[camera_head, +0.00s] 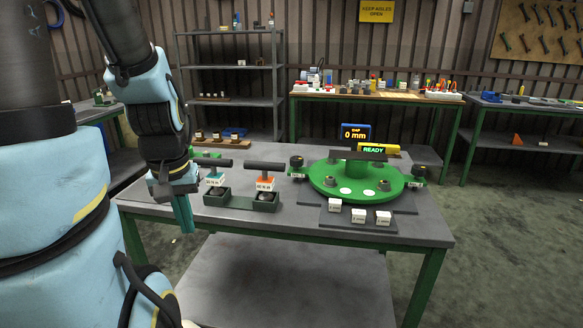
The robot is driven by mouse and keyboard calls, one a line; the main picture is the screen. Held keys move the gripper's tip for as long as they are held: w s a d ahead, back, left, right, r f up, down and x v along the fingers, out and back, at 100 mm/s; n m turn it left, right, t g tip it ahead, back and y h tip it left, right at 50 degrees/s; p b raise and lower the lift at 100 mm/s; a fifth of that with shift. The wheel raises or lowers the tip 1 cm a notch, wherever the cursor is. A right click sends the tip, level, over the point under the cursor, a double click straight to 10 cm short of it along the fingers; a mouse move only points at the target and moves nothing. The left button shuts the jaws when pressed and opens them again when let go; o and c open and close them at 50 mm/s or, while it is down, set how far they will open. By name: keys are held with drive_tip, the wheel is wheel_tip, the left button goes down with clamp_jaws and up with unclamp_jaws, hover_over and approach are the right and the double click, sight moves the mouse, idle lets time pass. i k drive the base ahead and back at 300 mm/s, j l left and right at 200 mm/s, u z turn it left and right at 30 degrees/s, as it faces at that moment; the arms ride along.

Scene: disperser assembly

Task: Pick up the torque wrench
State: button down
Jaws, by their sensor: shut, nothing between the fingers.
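My gripper (184,226) hangs fingers down at the left end of the main table. Its teal fingers are together and hold nothing. One has a teal body (214,179) and the other an orange body (265,184); both have dark crossbar handles and white labels too small to read. Either could be the torque wrench; I cannot tell which. My gripper is apart from both, nearer the teal one.
Small white labelled blocks (358,216) stand in front.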

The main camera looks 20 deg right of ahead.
sight(265, 183)
drive_tip(key=i+j, duration=0.15)
drive_tip(key=i, duration=0.3)
drive_tip(key=i+j, duration=0.15)
drive_tip(key=i, duration=0.3)
